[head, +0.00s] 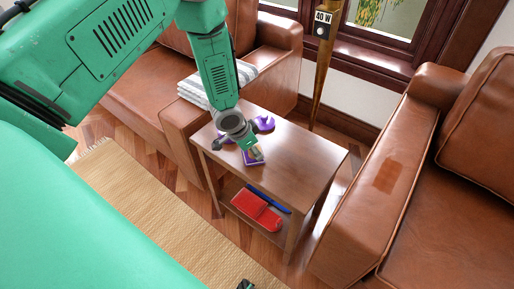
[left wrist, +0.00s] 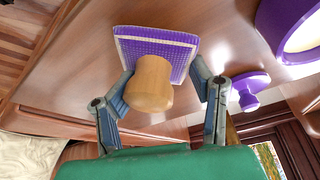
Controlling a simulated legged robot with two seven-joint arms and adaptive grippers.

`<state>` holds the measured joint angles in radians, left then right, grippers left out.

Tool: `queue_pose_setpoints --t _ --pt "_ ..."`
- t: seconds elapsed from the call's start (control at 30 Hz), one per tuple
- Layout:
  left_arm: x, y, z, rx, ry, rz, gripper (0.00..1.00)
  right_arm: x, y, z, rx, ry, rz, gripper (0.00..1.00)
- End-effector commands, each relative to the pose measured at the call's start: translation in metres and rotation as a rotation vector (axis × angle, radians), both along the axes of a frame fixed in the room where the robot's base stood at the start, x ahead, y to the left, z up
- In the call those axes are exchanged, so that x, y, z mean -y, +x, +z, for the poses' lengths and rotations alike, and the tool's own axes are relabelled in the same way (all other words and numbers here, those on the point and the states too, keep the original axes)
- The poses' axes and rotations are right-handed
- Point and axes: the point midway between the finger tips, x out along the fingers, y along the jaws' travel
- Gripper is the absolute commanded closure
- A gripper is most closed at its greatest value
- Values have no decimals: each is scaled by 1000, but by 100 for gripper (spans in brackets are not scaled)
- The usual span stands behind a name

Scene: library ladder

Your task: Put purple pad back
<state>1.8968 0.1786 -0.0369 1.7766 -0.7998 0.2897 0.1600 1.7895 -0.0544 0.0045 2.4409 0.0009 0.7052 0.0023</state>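The purple pad (left wrist: 158,48) has a pale gridded border and a round wooden knob (left wrist: 150,84). It lies on the small wooden side table (head: 305,158), and in the head view the pad (head: 250,158) is partly covered by my left gripper (head: 246,148). In the left wrist view my left gripper (left wrist: 165,90) is open, with its fingers on both sides of the knob. A gap shows between the knob and the right-hand finger; contact on the other side is unclear. A small dark and green part at the head view's bottom edge may be my right gripper (head: 245,284).
Another purple object (head: 264,123) is on the table behind the gripper. A red item (head: 257,210) and a blue item (head: 268,198) lie on the lower shelf. Brown leather sofas (head: 375,190) flank the table. The table's right side is clear.

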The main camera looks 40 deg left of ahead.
Motion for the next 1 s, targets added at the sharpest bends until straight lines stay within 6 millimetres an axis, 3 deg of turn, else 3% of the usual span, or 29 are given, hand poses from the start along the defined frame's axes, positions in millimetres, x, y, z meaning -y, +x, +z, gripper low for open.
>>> queue_pose_setpoints --t 0.23,0.37,0.73,1.0 --pt "-6 1 0 6 -11 1 51 0 0 1 0 0 0 50" --pt "-6 0 13 6 -12 3 51 0 0 6 0 0 0 50" --pt "-12 -26 90 9 -5 3 51 1 0 26 0 0 0 50" --pt "-22 -39 117 8 -10 2 51 1 0 33 0 0 0 50"
